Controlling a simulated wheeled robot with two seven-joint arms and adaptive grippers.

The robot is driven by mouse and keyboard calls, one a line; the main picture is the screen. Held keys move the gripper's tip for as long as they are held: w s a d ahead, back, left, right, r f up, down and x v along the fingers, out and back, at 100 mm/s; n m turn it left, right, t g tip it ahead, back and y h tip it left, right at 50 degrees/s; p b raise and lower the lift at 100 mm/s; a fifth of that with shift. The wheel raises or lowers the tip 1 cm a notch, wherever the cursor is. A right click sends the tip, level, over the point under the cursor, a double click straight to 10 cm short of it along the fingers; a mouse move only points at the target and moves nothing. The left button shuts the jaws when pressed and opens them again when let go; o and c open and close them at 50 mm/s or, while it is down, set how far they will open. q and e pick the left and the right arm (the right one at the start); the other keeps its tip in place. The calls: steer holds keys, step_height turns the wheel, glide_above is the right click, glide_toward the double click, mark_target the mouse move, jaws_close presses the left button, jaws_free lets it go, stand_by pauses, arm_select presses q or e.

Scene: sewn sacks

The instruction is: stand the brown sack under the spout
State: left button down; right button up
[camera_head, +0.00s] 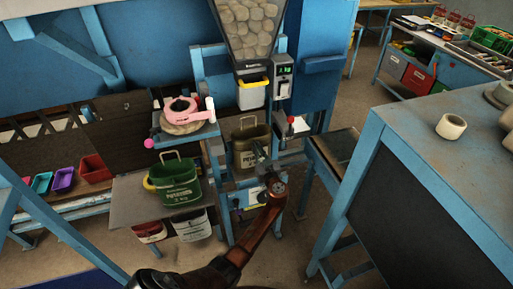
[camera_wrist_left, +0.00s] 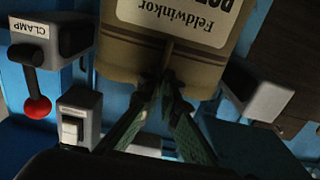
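The brown sack (camera_head: 243,150) stands upright below the yellow-rimmed spout (camera_head: 253,92) of the potato hopper in the head view, its handle loop up. It hangs or stands inside the blue frame; its base is hidden. My left gripper (camera_head: 260,156) reaches in from below, at the front of the sack. In the left wrist view, the sack (camera_wrist_left: 120,55) shows its label upside down. The fingers of my left gripper (camera_wrist_left: 166,82) converge at its near edge, seemingly pinching a narrow fold. My right gripper is not in view.
A clamp lever (camera_wrist_left: 36,85) with a red knob is beside the sack. A green sack (camera_head: 180,190) stands on the shelf to the left, below a pink-handled device (camera_head: 181,106). A blue-edged table (camera_head: 425,130) with tape rolls is on the right.

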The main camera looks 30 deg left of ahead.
arm_select(q)
steer(key=shift+a+f, duration=0.1)
steer(key=shift+f, duration=0.05)
steer(key=c, duration=2.2)
jaws_free()
steer(key=shift+o, duration=0.2)
steer(key=shift+s, duration=0.1)
steer(key=b+v, duration=0.2)
steer(key=v, duration=1)
steer(key=shift+r, duration=0.2)
